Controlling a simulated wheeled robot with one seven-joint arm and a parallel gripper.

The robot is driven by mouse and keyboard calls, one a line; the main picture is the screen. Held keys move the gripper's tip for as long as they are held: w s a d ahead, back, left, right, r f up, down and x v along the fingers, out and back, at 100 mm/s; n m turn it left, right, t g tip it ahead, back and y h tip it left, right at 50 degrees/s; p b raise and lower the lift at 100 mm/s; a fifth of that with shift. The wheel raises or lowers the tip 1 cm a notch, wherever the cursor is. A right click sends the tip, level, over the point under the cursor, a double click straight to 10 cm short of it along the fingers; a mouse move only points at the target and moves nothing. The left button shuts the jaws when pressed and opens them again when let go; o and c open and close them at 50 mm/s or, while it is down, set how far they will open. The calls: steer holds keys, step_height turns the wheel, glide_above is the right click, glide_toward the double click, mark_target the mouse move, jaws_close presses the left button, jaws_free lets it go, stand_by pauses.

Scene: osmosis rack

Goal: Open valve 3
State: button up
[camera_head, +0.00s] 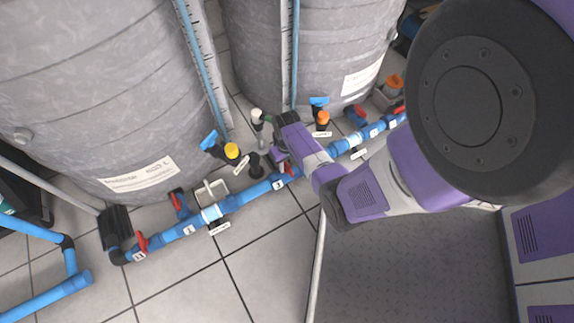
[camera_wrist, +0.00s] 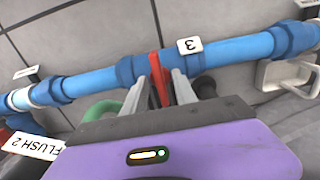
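The valve 3 handle (camera_wrist: 157,82) is a red lever on the blue pipe, beside the tag marked 3 (camera_wrist: 189,46). In the wrist view it stands between the two grey fingers of my gripper (camera_wrist: 159,88). The fingers are apart, one on each side of the lever, with narrow gaps that seem to remain; contact is hard to tell. In the head view my gripper (camera_head: 279,152) reaches down at the pipe by tag 3 (camera_head: 278,185). A little red of the handle (camera_head: 292,170) shows beside it; the rest is hidden by my arm.
The blue pipe (camera_head: 256,191) runs along the floor in front of two large grey tanks (camera_head: 95,95). Other red-handled valves (camera_head: 179,203) sit along it. Yellow-capped (camera_head: 231,151) and orange-capped fittings (camera_head: 322,118) stand behind it. A FLUSH 2 tag (camera_wrist: 33,145) is close to my gripper.

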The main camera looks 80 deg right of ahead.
jaws_close()
steer(key=shift+r+n, duration=0.1)
steer(key=shift+n, duration=0.3)
steer(key=n+p, duration=0.2)
steer(key=shift+n, duration=0.3)
steer(key=n+p, duration=0.1)
steer(key=n, duration=0.4)
steer(key=shift+p, duration=0.4)
steer(key=n, duration=0.5)
steer(key=shift+p, duration=0.3)
steer(key=shift+n, duration=2.3)
